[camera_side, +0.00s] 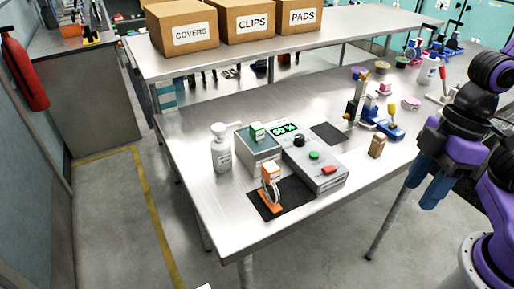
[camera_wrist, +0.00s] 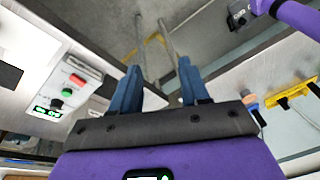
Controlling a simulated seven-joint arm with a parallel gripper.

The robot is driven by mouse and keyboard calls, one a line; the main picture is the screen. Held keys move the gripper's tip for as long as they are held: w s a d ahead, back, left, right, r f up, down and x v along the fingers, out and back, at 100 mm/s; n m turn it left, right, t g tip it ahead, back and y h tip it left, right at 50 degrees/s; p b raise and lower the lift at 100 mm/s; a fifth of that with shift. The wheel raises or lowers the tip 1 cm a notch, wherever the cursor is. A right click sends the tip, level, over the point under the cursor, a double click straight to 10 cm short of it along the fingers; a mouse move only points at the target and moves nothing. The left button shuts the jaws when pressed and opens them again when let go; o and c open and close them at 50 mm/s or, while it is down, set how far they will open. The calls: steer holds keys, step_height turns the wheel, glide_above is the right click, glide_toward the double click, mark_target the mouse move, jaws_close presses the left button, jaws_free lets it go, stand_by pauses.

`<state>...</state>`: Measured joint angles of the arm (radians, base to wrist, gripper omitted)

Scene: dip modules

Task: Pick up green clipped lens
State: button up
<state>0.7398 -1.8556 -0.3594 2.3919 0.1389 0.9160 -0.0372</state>
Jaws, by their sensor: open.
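A small green clip (camera_side: 257,131) with a white label stands at the top of a grey box-shaped bath (camera_side: 258,150) in the side view. Any lens below the clip is hidden by the bath. My gripper (camera_side: 421,192) has blue fingers and hangs at the right, off the table's front edge, well away from the green clip. In the wrist view my gripper (camera_wrist: 160,75) has its two blue fingers apart with nothing between them. The green clip is not recognisable in the wrist view.
A control box (camera_side: 316,162) with a green display adjoins the bath. An orange clipped piece (camera_side: 270,187) stands on a black mat (camera_side: 294,194) in front. A white pump bottle (camera_side: 221,149) stands left of the bath. A tan block (camera_side: 377,147) and blue tool (camera_side: 388,129) stand right.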

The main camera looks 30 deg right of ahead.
steer(key=w+a+m+t+y, duration=0.55)
steer(key=w+a, duration=0.65)
steer(key=a, duration=0.5)
steer(key=m+t+h, duration=0.7)
steer(key=t, duration=0.2)
glide_toward(262, 131)
steer(key=s+a+r, duration=0.2)
steer(key=s+r, duration=0.2)
steer(key=r, duration=0.2)
steer(key=shift+h, duration=0.55)
steer(key=shift+w+d+f, duration=0.2)
steer(key=shift+w+f, duration=1.2)
steer(key=shift+w, duration=0.55)
steer(key=shift+w+d+f, duration=0.2)
steer(key=shift+w+f, duration=1.2)
steer(key=shift+w, duration=0.55)
steer(key=shift+w+d+f, duration=0.2)
steer(key=shift+w+f, duration=1.15)
steer(key=shift+w, duration=0.6)
steer(key=shift+x, duration=2.85)
steer(key=shift+a, duration=0.15)
jaws_close()
